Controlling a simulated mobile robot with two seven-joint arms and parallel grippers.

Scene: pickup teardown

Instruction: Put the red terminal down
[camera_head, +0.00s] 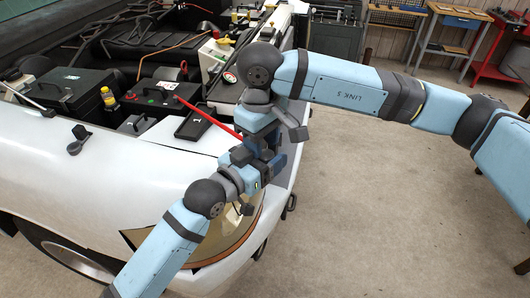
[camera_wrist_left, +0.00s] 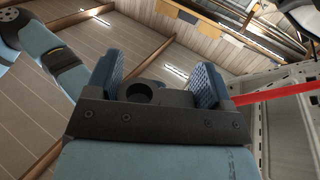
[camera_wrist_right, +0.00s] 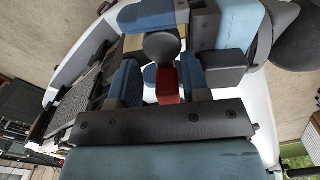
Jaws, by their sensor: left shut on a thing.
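The red terminal (camera_wrist_right: 168,86) shows in the right wrist view as a small red block beside a dark round part, in front of my right fingers. My left gripper (camera_head: 258,160) is shut on the terminal; in the left wrist view its blue fingers (camera_wrist_left: 157,85) stand on either side of a dark part with a round hole. A red cable (camera_head: 212,115) runs from the engine bay to the grippers. My right gripper (camera_wrist_right: 158,85) is open close around the terminal; whether it touches is unclear. In the head view the grippers hide the terminal.
The white car body (camera_head: 150,160) lies below and left of the grippers. In its engine bay stand a black battery (camera_head: 160,97) and a black box (camera_head: 70,92). A workbench (camera_head: 455,22) and a red stand (camera_head: 490,50) are at the back right.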

